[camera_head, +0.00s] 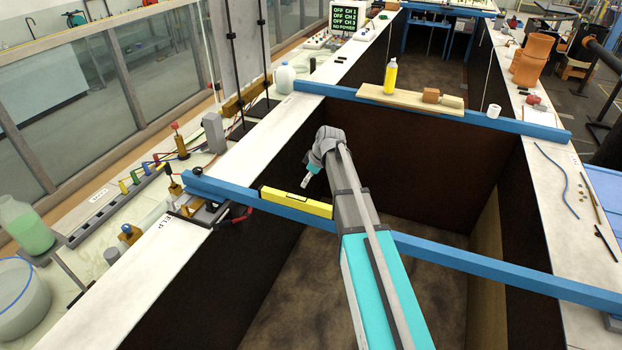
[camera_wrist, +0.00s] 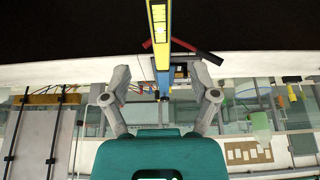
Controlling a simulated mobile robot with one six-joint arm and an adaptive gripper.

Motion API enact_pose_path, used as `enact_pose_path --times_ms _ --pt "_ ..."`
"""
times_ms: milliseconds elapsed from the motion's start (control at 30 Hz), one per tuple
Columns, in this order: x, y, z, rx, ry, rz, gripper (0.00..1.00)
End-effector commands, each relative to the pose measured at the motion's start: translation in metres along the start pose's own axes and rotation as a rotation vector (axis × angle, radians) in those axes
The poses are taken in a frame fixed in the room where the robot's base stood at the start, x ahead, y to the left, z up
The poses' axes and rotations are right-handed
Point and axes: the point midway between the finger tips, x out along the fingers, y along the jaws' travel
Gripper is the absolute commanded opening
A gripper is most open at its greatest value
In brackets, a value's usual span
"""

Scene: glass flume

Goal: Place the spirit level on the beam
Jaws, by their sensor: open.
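The yellow spirit level (camera_head: 296,202) lies lengthwise along the near blue beam (camera_head: 463,259), towards its left end, and looks to rest on it. The beam spans the flume from wall to wall. In the wrist view the level (camera_wrist: 159,25) is in line with the beam (camera_wrist: 162,78), at the top of the picture. My gripper (camera_head: 308,180) is just behind the level in the head view, open and empty. Its two fingers are spread wide in the wrist view (camera_wrist: 160,78), with the beam showing between them and the level beyond the fingertips.
A second blue beam (camera_head: 520,126) farther back carries a wooden board (camera_head: 410,99) with a yellow bottle (camera_head: 390,76) and a small block. Red-handled clamps sit near the near beam's left end. The right wall top (camera_head: 565,230) holds a hose and rods.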

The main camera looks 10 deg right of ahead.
Motion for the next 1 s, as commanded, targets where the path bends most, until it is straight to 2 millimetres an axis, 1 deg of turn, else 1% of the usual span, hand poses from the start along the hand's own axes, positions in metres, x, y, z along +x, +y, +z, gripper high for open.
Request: enact_pose_path --times_ms 167,267,367,467,567,700,800,900,1000 --pt "0.0 -0.006 0.002 0.014 -0.007 -0.001 0.77" --pt "-0.001 -0.018 0.007 0.052 -0.023 -0.003 0.77" --pt "-0.003 -0.039 0.017 0.121 -0.052 -0.003 0.77" --pt "-0.006 -0.068 0.031 0.219 -0.095 -0.001 0.77" --pt "-0.01 -0.101 0.048 0.342 -0.148 0.012 0.77" --pt "-0.018 -0.148 0.074 0.529 -0.226 0.047 0.77" --pt "-0.024 -0.178 0.093 0.659 -0.276 0.083 0.77" --pt "-0.03 -0.202 0.109 0.769 -0.315 0.121 0.77" --pt "-0.035 -0.218 0.12 0.852 -0.342 0.154 0.77"
